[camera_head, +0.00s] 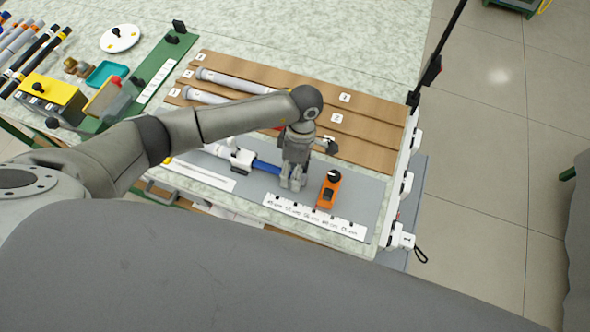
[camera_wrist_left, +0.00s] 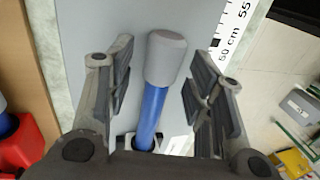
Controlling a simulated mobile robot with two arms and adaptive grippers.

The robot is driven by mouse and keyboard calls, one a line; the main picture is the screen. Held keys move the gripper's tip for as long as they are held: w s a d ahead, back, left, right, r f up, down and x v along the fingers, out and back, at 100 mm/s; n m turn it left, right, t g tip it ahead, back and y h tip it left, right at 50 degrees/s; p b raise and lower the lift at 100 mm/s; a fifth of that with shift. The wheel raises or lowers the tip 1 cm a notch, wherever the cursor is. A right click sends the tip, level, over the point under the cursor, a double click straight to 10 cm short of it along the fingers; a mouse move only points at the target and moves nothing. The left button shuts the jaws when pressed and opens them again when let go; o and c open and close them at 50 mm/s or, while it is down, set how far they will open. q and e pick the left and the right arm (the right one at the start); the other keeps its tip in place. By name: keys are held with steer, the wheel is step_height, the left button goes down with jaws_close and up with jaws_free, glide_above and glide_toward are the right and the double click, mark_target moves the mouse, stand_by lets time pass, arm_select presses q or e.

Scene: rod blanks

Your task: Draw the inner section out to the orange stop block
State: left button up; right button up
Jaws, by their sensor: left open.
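The blue inner section (camera_head: 266,166) sticks out to the right of a white and grey clamp or outer tube (camera_head: 236,155) on the grey mat. In the left wrist view the blue inner section (camera_wrist_left: 151,110) ends in a grey cap (camera_wrist_left: 166,58). My left gripper (camera_head: 293,184) is above the capped end. The wrist view shows my left gripper (camera_wrist_left: 163,90) open, with one finger on each side of the cap and gaps between. The orange stop block (camera_head: 328,190), with a black knob, stands just right of the gripper, apart from it. My right gripper is not in view.
A white ruler strip (camera_head: 315,216) lies along the mat's front edge. Brown grooved boards (camera_head: 375,128) with grey tubes (camera_head: 240,82) lie behind. A yellow box (camera_head: 52,97) and a green rack (camera_head: 140,75) stand at left.

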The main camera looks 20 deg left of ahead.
mark_target(310, 188)
arm_select(q)
jaws_close()
steer(key=d+b, duration=0.2)
steer(key=d, duration=0.2)
steer(key=shift+d, duration=0.3)
jaws_free()
steer(key=v, duration=1.2)
